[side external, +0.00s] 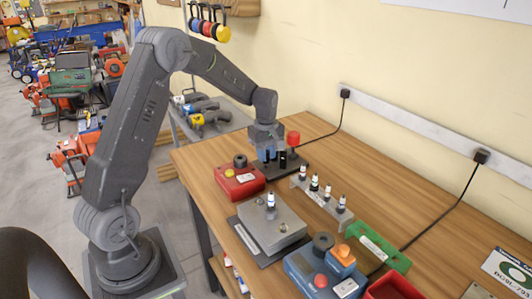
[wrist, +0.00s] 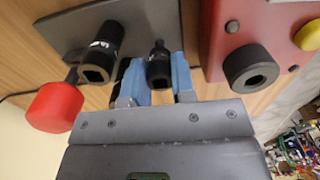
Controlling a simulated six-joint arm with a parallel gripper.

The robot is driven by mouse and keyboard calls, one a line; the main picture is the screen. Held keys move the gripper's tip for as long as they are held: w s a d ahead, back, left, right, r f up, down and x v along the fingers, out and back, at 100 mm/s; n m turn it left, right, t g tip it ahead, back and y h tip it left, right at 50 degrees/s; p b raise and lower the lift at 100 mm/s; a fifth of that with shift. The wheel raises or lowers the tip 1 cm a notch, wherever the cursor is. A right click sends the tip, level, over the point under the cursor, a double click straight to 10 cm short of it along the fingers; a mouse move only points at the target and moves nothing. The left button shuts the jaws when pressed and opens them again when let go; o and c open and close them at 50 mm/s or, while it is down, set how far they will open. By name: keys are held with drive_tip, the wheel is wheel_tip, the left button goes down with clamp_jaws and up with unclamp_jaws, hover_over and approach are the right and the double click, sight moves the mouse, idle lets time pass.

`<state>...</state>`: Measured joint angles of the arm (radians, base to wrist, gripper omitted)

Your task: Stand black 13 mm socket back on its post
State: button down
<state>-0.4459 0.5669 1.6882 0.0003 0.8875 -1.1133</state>
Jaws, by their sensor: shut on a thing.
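My gripper (wrist: 158,84) has blue fingers and is shut on a slim black socket (wrist: 159,70), with its open end toward the wrist camera. No size mark can be read on it. It is over or near the dark base plate (wrist: 140,22); whether it is around a post cannot be told. A wider black socket (wrist: 101,54) with a white mark stands on the plate just left of my fingers. In the side view my gripper (side external: 270,154) is low over the plate (side external: 296,167), partly hiding the held socket.
A red knob (wrist: 55,107) stands close on the left in the wrist view. A red box (wrist: 215,25) with a black ring-shaped part (wrist: 250,68) is close on the right.

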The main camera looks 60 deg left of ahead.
drive_tip(key=shift+f, duration=0.5)
idle(0.4)
drive_tip(key=shift+f, duration=0.35)
drive_tip(key=shift+f, duration=0.25)
drive_tip(key=c, duration=0.9)
unclamp_jaws()
drive_tip(key=shift+o, duration=0.2)
drive_tip(key=shift+r, duration=3.55)
